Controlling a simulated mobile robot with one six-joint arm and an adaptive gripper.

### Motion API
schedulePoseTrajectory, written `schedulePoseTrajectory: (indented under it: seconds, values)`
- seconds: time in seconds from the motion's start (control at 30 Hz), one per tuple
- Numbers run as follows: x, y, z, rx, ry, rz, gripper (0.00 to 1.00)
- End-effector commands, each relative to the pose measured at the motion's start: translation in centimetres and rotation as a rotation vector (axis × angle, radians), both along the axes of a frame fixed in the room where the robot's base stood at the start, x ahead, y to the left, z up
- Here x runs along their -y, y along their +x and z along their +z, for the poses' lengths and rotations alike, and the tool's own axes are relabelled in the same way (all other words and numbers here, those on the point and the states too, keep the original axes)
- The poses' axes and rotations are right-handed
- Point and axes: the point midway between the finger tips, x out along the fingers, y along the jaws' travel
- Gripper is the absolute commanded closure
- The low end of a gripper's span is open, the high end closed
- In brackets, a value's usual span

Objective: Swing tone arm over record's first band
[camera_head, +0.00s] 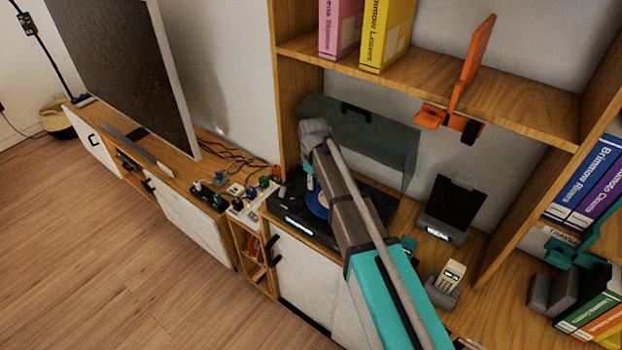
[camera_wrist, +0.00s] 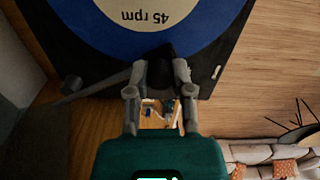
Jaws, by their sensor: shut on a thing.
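The turntable (camera_head: 296,222) stands on the cabinet with its grey see-through lid (camera_head: 378,138) raised. The blue record (camera_head: 318,203) is partly hidden behind my arm; in the wrist view the record (camera_wrist: 90,38) has a cream label reading "45 rpm". My gripper (camera_wrist: 159,90) is at the record's near edge, low over the deck. Its two fingers are shut on the tone arm (camera_wrist: 98,86), a thin grey bar reaching in from the left; a dark piece sits between the fingertips. In the head view my gripper (camera_head: 310,182) is small. Whether the stylus touches the record cannot be told.
A shelf (camera_head: 520,95) with books and an orange object is above. The floor (camera_head: 90,250) is clear.

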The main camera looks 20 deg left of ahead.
Motion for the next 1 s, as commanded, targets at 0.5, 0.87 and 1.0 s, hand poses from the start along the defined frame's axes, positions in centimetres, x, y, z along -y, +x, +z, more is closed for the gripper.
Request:
schedulePoseTrajectory:
  seconds: [0.5, 0.87, 1.0]
  values:
    - [-1.4, 0.0, 0.1, 0.013, 0.000, 0.025, 0.65]
    - [-1.6, -0.4, 0.1, 0.009, 0.001, 0.028, 0.35]
    - [-1.6, -0.4, 0.1, 0.008, 0.000, 0.029, 0.35]
